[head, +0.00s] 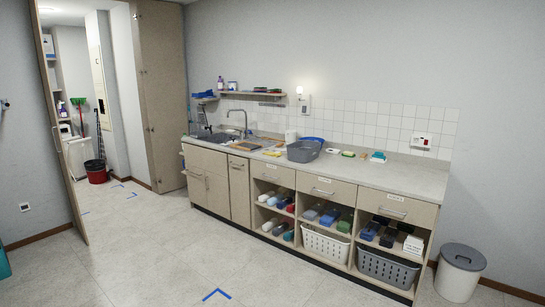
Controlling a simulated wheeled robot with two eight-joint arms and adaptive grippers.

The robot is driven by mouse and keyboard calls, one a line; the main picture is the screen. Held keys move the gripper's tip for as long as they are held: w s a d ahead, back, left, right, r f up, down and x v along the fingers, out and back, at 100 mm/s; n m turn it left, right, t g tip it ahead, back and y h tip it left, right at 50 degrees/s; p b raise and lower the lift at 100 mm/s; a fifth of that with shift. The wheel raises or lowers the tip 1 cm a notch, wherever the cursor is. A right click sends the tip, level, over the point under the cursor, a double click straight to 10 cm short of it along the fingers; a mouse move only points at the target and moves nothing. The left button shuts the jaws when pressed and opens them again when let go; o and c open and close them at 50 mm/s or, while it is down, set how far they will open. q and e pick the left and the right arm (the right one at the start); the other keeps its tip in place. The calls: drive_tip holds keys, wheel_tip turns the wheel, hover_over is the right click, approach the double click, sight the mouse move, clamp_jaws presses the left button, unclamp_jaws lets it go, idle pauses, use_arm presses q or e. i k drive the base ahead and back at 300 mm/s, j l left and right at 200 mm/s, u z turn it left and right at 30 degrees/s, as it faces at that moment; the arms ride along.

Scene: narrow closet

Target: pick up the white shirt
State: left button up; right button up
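I see no white shirt that I can make out in the head view. A white basket (325,245) and a grey basket (387,270) stand in the bottom shelves of the counter, and their contents are hidden or too small to tell. A grey tub (303,152) sits on the counter top, and its inside cannot be made out. Neither of my grippers shows in the view.
A long counter (400,179) with a sink (210,138) runs along the wall. A white bin (459,272) stands at its right end. An open doorway at left leads to a narrow space with a dark red bucket (96,175). The floor (150,260) in front is clear.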

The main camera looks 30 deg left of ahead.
sight(283, 151)
drive_tip(key=i+j+u, duration=0.85)
drive_tip(key=i+u, duration=0.15)
drive_tip(key=i, duration=0.2)
drive_tip(key=i+j+u, duration=0.1)
drive_tip(key=i+u, duration=0.2)
drive_tip(key=i, duration=0.15)
drive_tip(key=i+j, duration=0.1)
drive_tip(key=i, duration=1.5)
drive_tip(key=i+j+z, duration=0.2)
drive_tip(key=i+z, duration=0.25)
drive_tip(key=i+j+z, duration=0.5)
drive_tip(key=i, duration=0.15)
drive_tip(key=i+j+z, duration=0.45)
